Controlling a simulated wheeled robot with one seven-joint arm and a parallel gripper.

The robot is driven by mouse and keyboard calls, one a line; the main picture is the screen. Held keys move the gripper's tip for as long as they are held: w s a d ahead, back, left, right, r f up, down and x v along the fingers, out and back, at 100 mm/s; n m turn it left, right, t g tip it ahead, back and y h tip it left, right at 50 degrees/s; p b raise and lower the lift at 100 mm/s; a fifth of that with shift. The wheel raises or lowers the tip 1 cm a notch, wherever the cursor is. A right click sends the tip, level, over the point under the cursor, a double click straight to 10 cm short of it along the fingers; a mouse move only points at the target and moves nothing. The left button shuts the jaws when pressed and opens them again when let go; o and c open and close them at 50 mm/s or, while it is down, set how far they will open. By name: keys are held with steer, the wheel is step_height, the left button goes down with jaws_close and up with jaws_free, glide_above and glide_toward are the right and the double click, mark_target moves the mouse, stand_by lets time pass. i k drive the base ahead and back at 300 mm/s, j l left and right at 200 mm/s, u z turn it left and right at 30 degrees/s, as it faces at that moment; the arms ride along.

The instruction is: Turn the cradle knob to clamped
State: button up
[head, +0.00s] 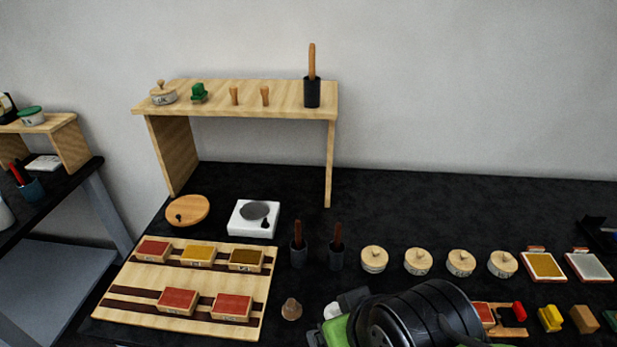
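I cannot single out a cradle knob for certain. A low wooden piece (507,327) with a dark recess and a small upright red part (519,311) stands at the lower right, partly hidden by my arm. A white square unit (253,219) with a grey round plate and a small black knob (264,223) sits left of centre on the black table. My arm's black and green end (425,318) fills the bottom centre, right of the white unit and left of the red part. My gripper's fingers cannot be made out, nor whether they hold anything.
A wooden tray (143,281) with several coloured boxes lies at left. A wooden shelf (232,97) stands behind it. Two dark brush pots (299,255) (336,257), several lidded jars (417,262) and two framed pads (543,267) (588,267) form a row. The black table (450,205) behind that row is clear.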

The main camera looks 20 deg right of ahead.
mark_target(518, 314)
steer(key=z, duration=0.45)
steer(key=l+z, duration=0.15)
steer(key=z, duration=0.35)
steer(key=l+z, duration=0.1)
steer(key=z, duration=0.35)
steer(key=l+z, duration=0.1)
steer(key=z, duration=0.4)
steer(key=k, duration=0.05)
